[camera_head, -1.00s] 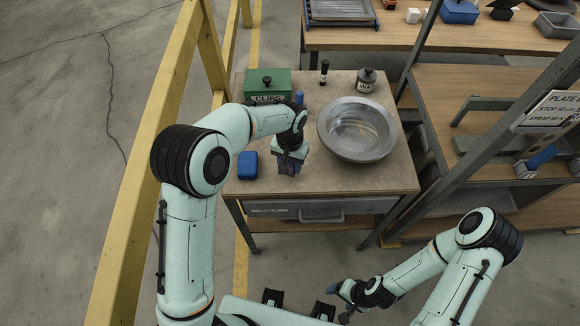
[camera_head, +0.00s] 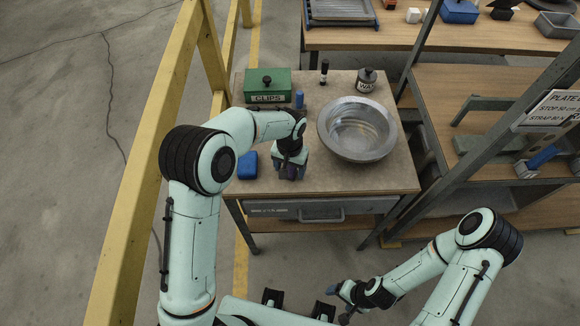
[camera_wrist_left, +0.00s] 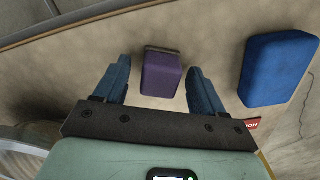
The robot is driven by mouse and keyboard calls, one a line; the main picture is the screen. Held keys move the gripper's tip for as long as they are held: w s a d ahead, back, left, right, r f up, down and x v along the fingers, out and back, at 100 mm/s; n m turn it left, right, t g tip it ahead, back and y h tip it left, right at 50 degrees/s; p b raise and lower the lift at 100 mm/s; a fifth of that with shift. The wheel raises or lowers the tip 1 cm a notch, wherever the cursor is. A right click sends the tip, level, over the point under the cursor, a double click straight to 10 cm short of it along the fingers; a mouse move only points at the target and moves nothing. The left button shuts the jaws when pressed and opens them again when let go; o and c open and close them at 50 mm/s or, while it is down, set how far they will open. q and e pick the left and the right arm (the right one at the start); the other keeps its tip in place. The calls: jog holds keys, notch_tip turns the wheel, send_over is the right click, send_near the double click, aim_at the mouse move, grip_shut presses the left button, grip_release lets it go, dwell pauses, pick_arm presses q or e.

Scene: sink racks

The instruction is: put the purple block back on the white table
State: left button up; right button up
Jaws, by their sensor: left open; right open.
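The purple block (camera_wrist_left: 161,74) stands on the beige tabletop, between the two fingers of my left gripper (camera_wrist_left: 159,80) in the left wrist view. The fingers are open, with a gap visible on each side of the block. In the head view my left gripper (camera_head: 291,172) points down near the front of the small table (camera_head: 350,180), left of the metal bowl. It hides most of the block there. The tabletop looks beige rather than white. My right gripper (camera_head: 340,290) is open and empty, low in front of the table; its fingers are small in view.
A blue block (camera_head: 247,165) lies left of my left gripper. A metal bowl (camera_head: 357,130) stands to the right. Behind are a green clips box (camera_head: 268,86), a blue cylinder (camera_head: 299,99), a black marker (camera_head: 324,72) and a grey jar (camera_head: 366,80). A yellow rail (camera_head: 140,170) runs at left.

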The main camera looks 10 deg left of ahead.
pick_arm(q)
notch_tip(320, 180, up, 12)
jog(key=shift+r+p, duration=0.15)
jog(key=shift+p, duration=0.3)
pick_arm(e)
jog(key=shift+w+r, duration=0.45)
jog(key=shift+r, duration=0.2)
jog(key=shift+s, duration=0.1)
